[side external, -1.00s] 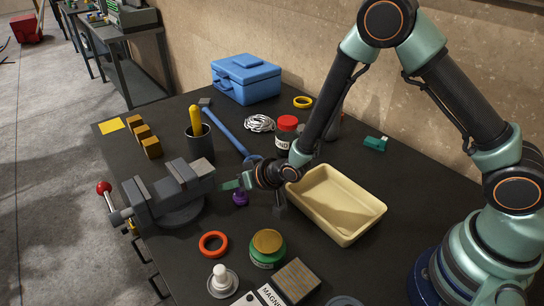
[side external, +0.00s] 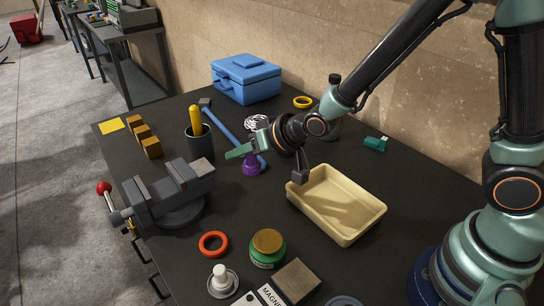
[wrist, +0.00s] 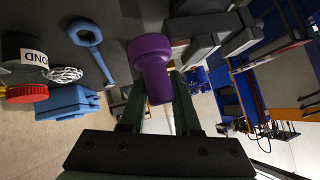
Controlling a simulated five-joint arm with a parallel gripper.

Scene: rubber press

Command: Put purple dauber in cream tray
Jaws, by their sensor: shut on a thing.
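The purple dauber (side external: 251,166) is held by my gripper (side external: 246,152), which is shut on it. The dauber appears raised above the dark bench, with its wide end down. It also shows in the wrist view (wrist: 151,62), between the green fingers of my gripper (wrist: 156,98). The cream tray (side external: 357,230) lies on the bench to the right of and nearer than the gripper. Its visible inside is empty.
A grey vise (side external: 165,196) stands left of the gripper. A green-labelled jar (side external: 267,253) and a red ring (side external: 213,244) lie in front. Bench right of the tray looks clear.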

